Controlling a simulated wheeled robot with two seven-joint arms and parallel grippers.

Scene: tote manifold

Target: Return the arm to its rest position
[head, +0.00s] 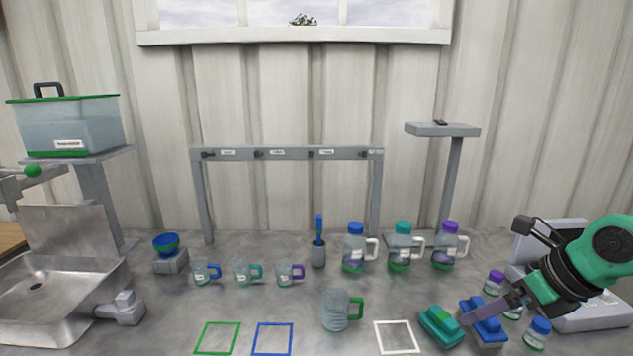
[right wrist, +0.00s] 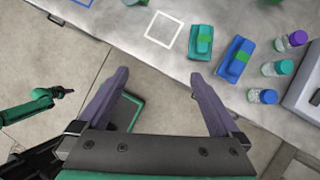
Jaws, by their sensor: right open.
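My right arm comes in from the right in the head view. Its gripper (head: 482,312) shows side-on there, in front of the blue block-like item in the picture. In the right wrist view the right gripper (right wrist: 160,78) is open, its two fingers wide apart with nothing between them. That view shows the fingers over the floor and the table's front edge, apart from the items on the table. A green and dark arm part (right wrist: 40,102), seemingly my left arm, shows at the left of the right wrist view; its jaws are too small to read.
A teal block-like item (head: 441,326) and a blue one (head: 489,330) lie near the front right, with small capped jars (head: 537,333) beside them. A clear green-handled mug (head: 336,312) stands left of the white square outline (head: 397,337). Several bottles and mugs stand behind.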

